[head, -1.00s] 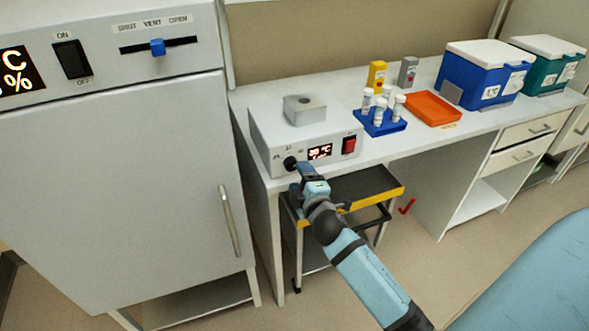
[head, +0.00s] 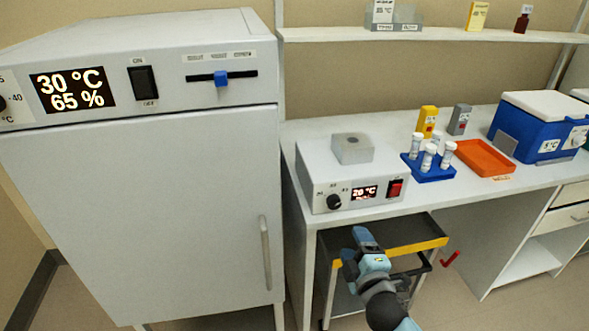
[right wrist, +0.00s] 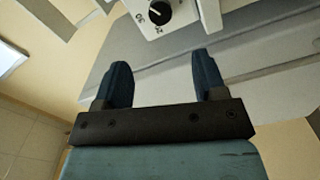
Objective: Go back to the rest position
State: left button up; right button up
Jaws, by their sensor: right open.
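My right gripper (head: 362,238) is in front of the bench, below the front panel of a grey heating block device (head: 350,172). In the right wrist view its two dark fingers (right wrist: 160,82) stand apart with nothing between them. The device's black knob (head: 334,202) is clear of the gripper in the head view. The same knob shows beyond the fingertips in the right wrist view (right wrist: 159,12). The device's display reads 20 °C, and a red switch (head: 395,188) sits beside it. My left gripper is in neither view.
A large grey incubator (head: 150,190) showing 30 °C and 65 % stands at the left. A blue rack of capped tubes (head: 428,173), an orange tray (head: 484,158) and a blue cooler (head: 530,128) are on the bench. A dark cart with a yellow edge (head: 417,247) stands underneath.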

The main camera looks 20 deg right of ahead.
jog(key=s+a+f+m+g+y, duration=0.45)
jog(key=s+a+f, duration=0.3)
jog(key=f, duration=0.25)
jog(key=s+a+f+m+g+y, duration=0.35)
jog(key=s+a+f+m, duration=0.35)
jog(key=f, duration=0.3)
pick_arm(q)
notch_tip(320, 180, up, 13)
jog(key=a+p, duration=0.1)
jog(key=p, duration=1.4)
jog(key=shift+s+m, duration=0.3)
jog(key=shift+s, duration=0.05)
pick_arm(e)
notch_tip(320, 180, up, 14)
jog(key=n+t, duration=0.1)
jog(key=n, duration=0.1)
jog(key=shift+w+d+r+t, duration=0.15)
jog(key=shift+w+d+t, duration=0.05)
jog(key=shift+d+t, duration=0.1)
jog(key=c, duration=0.4)
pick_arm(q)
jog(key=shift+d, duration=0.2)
